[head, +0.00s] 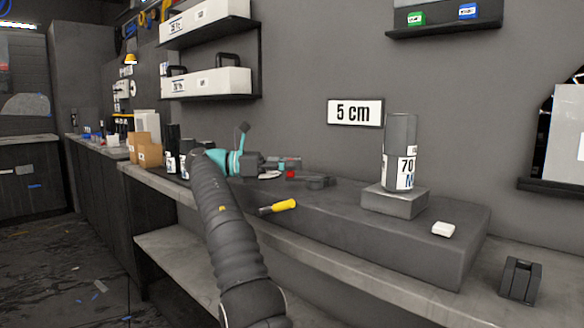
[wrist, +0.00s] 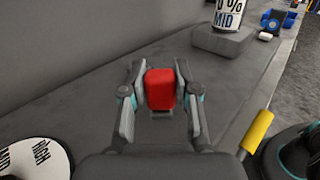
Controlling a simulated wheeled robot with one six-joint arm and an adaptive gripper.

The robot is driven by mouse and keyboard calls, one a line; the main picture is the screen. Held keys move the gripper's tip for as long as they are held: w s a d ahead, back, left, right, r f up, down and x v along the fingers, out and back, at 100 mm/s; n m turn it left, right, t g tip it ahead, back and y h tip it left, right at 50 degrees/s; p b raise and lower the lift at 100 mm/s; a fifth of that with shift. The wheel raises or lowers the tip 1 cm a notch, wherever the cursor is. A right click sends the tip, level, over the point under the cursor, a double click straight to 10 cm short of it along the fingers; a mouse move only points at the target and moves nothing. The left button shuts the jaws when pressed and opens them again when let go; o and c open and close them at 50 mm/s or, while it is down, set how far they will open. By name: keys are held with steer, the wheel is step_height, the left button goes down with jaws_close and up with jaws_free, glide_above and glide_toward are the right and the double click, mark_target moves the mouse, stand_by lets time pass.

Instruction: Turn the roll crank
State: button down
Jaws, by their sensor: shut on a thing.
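My gripper (wrist: 159,68) is shut on a red knob (wrist: 160,90), with one finger on each side of it. The knob looks like the crank's grip; a small grey piece shows just below it in the wrist view. In the head view my gripper (head: 284,163) is at the back of the raised grey slab, and the red knob (head: 291,174) is small there. An upright grey roll (head: 400,140) with a "70" label stands on a grey block to the right. Any link between crank and roll is unclear.
A yellow-handled tool (head: 283,205) lies at the slab's front edge. A white block (head: 443,230) lies at the slab's right end, and a dark holder (head: 520,279) stands beyond it. A labelled white disc (wrist: 35,158) is at lower left. The slab's middle is clear.

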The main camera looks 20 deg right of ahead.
steer(key=shift+r, duration=0.1)
stand_by(0.6)
steer(key=c, duration=0.8)
jaws_free()
steer(key=shift+c, duration=0.2)
steer(key=shift+r+p, duration=0.1)
steer(key=shift+p, duration=0.25)
